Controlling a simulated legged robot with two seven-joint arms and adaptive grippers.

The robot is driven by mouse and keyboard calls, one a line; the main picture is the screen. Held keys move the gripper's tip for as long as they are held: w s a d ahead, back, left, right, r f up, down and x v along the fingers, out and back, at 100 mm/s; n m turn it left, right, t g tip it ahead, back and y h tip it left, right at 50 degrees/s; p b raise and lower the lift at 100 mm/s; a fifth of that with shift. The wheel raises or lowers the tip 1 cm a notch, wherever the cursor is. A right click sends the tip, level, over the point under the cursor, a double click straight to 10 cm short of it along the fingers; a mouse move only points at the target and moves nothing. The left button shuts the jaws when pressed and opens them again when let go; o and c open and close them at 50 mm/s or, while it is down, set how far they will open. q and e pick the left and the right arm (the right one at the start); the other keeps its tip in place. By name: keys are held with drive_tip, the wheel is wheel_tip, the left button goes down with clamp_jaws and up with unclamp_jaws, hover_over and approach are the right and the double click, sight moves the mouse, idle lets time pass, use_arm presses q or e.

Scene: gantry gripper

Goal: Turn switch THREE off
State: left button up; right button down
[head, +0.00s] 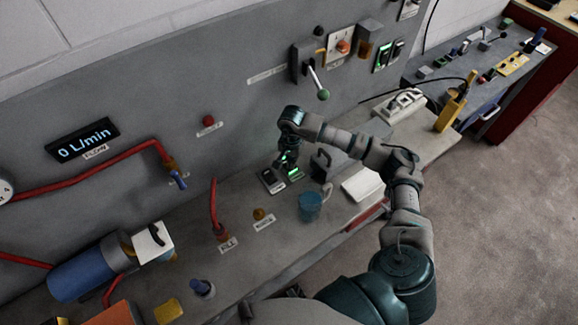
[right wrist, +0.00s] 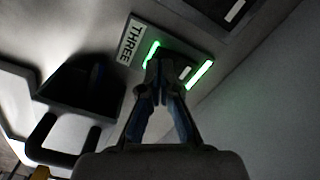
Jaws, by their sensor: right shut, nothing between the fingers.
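Switch THREE (right wrist: 187,71) is a dark rocker between two lit green strips, with a white label reading THREE (right wrist: 130,42) beside it in the right wrist view. In the head view its green glow (head: 295,173) shows on the bench, partly hidden by my gripper. My right gripper (right wrist: 160,62) is shut and empty, its fingertips at the switch and covering part of it. I cannot tell whether they touch it. In the head view the right gripper (head: 288,158) points down over the switch. My left gripper is not in view.
An unlit switch (head: 271,182) sits left of the lit one. A dark handled block (head: 321,162) stands close on the right, with a blue mug (head: 310,206) in front. A green-knobbed lever (head: 323,94) sticks out from the wall panel above.

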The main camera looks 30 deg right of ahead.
drive_tip(key=shift+f+b, duration=0.3)
drive_tip(key=shift+f, duration=0.15)
drive_tip(key=shift+r, duration=0.15)
drive_tip(key=shift+r+p, duration=1.85)
drive_tip(key=shift+r, duration=1.55)
